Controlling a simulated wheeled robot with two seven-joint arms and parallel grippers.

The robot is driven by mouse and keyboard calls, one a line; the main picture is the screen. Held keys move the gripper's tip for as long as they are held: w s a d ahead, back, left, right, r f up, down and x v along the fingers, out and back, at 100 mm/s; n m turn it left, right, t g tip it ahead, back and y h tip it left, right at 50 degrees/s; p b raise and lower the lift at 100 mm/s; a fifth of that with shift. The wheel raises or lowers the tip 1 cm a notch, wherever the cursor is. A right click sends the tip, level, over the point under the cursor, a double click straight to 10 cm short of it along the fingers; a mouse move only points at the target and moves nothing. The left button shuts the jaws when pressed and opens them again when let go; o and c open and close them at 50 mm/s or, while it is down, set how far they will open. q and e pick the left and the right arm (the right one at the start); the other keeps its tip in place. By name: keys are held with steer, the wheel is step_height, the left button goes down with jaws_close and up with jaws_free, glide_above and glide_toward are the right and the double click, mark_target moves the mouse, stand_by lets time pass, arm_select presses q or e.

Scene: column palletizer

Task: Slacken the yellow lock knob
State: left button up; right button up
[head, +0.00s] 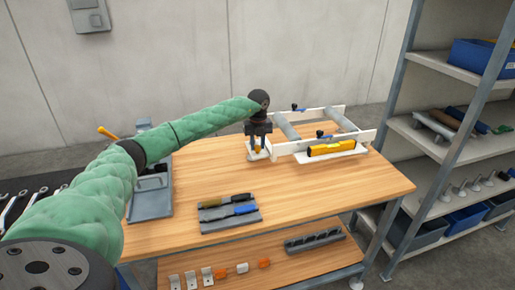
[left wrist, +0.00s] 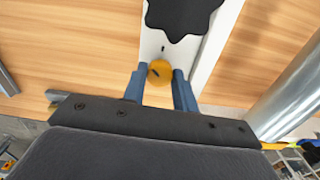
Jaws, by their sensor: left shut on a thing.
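The yellow lock knob (left wrist: 160,71) shows in the left wrist view as a small round yellow piece on a white strip (left wrist: 152,40). My left gripper (left wrist: 159,76) has its two blue fingers on either side of the knob and is shut on it. In the head view my left gripper (head: 258,146) points down at the near left corner of the white roller frame (head: 285,146), and the knob is hidden there. A black lobed knob (left wrist: 181,17) lies just beyond the fingertips in the left wrist view. My right gripper is in neither view.
A yellow spirit level (head: 331,148) lies along the frame's near side, and metal rollers (head: 341,117) cross it. A grey holder (head: 230,216) with two handled tools sits at the bench front. A grey tray (head: 150,196) stands left. Shelving (head: 455,146) stands right. The right front of the bench is clear.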

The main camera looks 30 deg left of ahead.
arm_select(q)
steer(key=n+b, duration=0.2)
steer(key=n, duration=0.4)
steer(key=shift+n+b, duration=0.3)
steer(key=shift+n, duration=0.6)
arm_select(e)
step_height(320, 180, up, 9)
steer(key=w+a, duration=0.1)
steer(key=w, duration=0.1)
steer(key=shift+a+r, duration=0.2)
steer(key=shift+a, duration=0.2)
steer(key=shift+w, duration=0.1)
arm_select(q)
steer(key=o, duration=1)
steer(key=shift+c, duration=0.2)
